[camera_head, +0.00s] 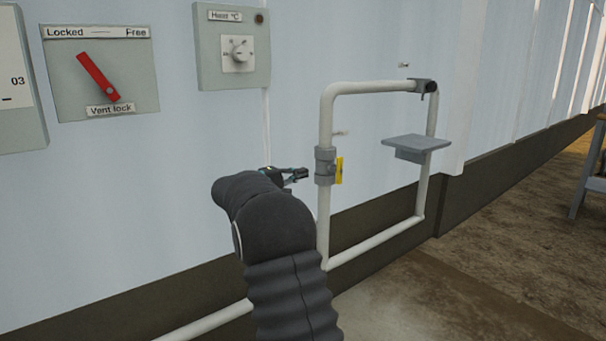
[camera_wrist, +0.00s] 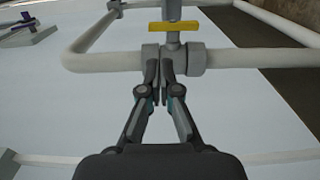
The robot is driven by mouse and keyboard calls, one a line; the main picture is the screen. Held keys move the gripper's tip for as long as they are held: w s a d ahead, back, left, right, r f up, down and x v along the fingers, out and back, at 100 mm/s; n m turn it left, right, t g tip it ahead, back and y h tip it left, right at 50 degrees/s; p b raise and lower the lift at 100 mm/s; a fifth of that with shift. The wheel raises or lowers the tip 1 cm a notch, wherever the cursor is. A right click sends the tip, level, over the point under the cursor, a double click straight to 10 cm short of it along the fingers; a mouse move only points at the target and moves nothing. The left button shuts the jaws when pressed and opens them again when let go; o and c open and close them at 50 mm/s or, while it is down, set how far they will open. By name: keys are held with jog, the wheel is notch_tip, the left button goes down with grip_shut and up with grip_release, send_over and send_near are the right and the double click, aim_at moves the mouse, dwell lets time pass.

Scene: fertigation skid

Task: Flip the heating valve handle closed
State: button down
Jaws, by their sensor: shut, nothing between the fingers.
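The heating valve (camera_head: 325,166) is a grey body on the white vertical pipe in the head view. Its yellow handle (camera_head: 340,170) stands upright, in line with the pipe, on the valve's right side. In the wrist view the yellow handle (camera_wrist: 174,27) lies across the picture, parallel to the pipe, on a grey stem. My gripper (camera_head: 303,174) is just left of the valve, on the side away from the handle. In the wrist view its fingertips (camera_wrist: 160,72) are together and empty, overlapping the valve body (camera_wrist: 190,57); I cannot tell whether they touch it.
The white pipe loop (camera_head: 375,87) has a dark fitting (camera_head: 425,87) at its top right. A grey shelf (camera_head: 416,143) juts out at the loop's right side. The vent lock panel (camera_head: 99,75) and thermostat box (camera_head: 233,48) are on the wall at left.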

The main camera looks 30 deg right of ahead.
aim_at(337, 170)
jog(key=d, duration=0.8)
jog(key=w+d, duration=0.1)
jog(key=d, duration=0.3)
